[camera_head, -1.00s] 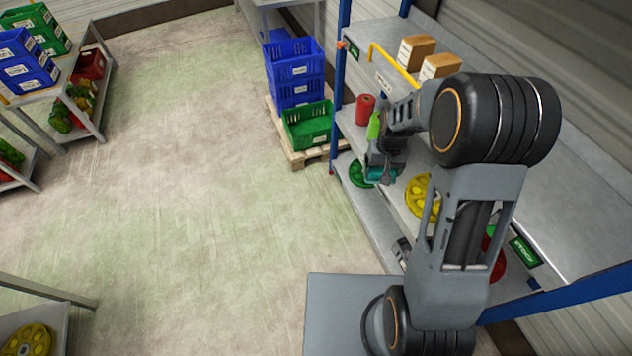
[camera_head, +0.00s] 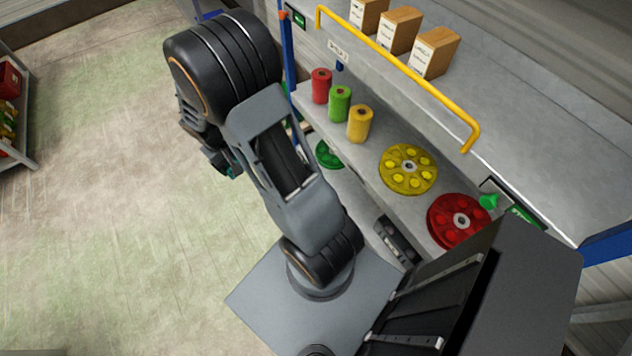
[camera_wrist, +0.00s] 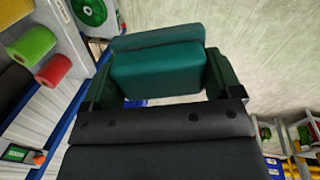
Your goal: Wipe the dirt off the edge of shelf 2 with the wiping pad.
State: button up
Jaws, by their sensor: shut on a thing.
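My gripper (camera_wrist: 165,88) is shut on the teal wiping pad (camera_wrist: 158,62) in the wrist view, with a dark green finger at each side. In the head view my arm hides most of the gripper; a bit of teal (camera_head: 235,172) shows below the wrist, over the floor left of the rack. The rack has an upper shelf (camera_head: 520,120) and a middle shelf (camera_head: 382,140) with a lower level under it. A small label (camera_head: 338,50) on the upper shelf is too blurred to read. I cannot make out dirt on any shelf edge.
A yellow rail (camera_head: 400,70) runs along the upper shelf's front, with boxes (camera_head: 435,52) behind it. The floor (camera_head: 100,200) at left is clear.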

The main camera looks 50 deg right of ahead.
jog(key=s+d+f+m+g+h+b, duration=0.15)
jog(key=s+d+f+h+b, duration=0.3)
jog(key=d+f+b, duration=0.7)
jog(key=s+d+f+g+h+b, duration=0.25)
jog(key=d+f+h+b, duration=0.25)
jog(key=d+f+b, duration=0.65)
jog(key=s+d+f+g+h+b, duration=0.1)
jog(key=s+d+f+h+b, duration=0.5)
jog(key=f+b, duration=0.95)
jog(key=d+r, duration=0.1)
jog(key=d, duration=0.6)
jog(key=shift+w+r+b, duration=0.2)
jog(key=shift+r+b, duration=0.05)
jog(key=shift+b, duration=0.05)
jog(key=shift+y, duration=0.25)
jog(key=shift+b+x, duration=0.4)
jog(key=shift+x, duration=0.55)
